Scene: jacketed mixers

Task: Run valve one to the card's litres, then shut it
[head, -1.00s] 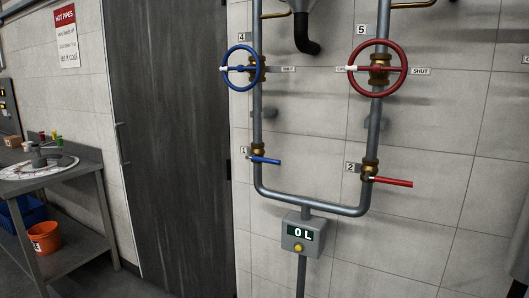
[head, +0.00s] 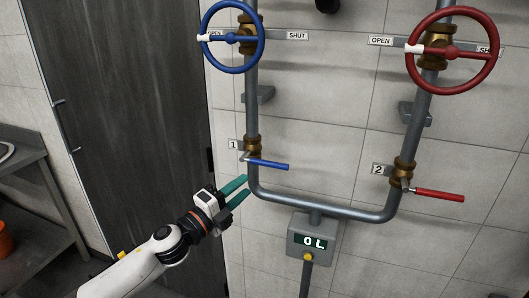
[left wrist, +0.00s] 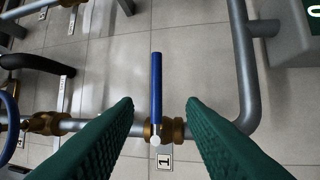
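Valve one is a brass body (head: 251,146) on the left pipe, with a blue lever (head: 268,164) pointing right across the pipe and tag 1 (head: 234,145) beside it. My left gripper (head: 247,186) is open and empty, just below and left of the lever, its green fingers pointing at the pipe. In the left wrist view the blue lever (left wrist: 156,85) shows between the two finger lines, with clear space on both sides and no visible touch. The meter (head: 315,243) reads 0 L, with a yellow button (head: 307,256) below. No card with litres shows. My right gripper is out of view.
Valve two has a red lever (head: 440,195) on the right pipe. A blue wheel (head: 232,38) and a red wheel (head: 452,50) sit above, white marks toward OPEN. A dark door (head: 130,120) and a steel counter (head: 28,150) stand left.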

